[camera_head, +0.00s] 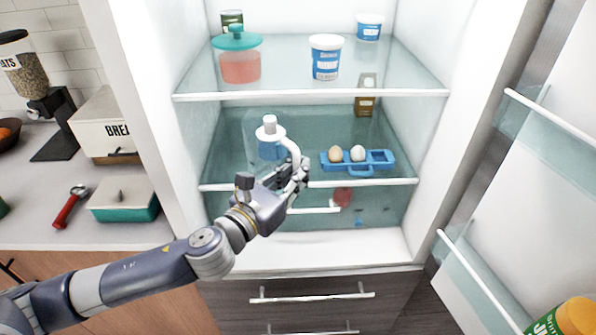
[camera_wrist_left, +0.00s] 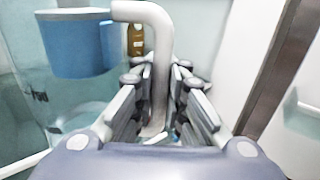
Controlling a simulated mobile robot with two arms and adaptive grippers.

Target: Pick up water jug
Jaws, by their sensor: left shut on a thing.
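The water jug (camera_head: 270,148) is a clear vessel with blue water, a white cap and a white handle, on the fridge's middle shelf. My left gripper (camera_head: 294,172) reaches in from the left at the shelf's front edge. In the left wrist view its fingers (camera_wrist_left: 158,100) are shut around the upright part of the jug's white handle (camera_wrist_left: 158,62). The jug's blue body (camera_wrist_left: 78,45) shows to the left of the fingers there. The jug looks upright; its base is partly hidden, so I cannot tell whether it touches the shelf. My right gripper is not in view.
A blue egg tray (camera_head: 378,158) with two eggs sits right of the jug, and a brown carton (camera_head: 366,100) behind it. The upper shelf (camera_head: 290,95) holds a teal-lidded jar (camera_head: 240,66) and tubs. The open fridge door (camera_head: 530,180) is on the right.

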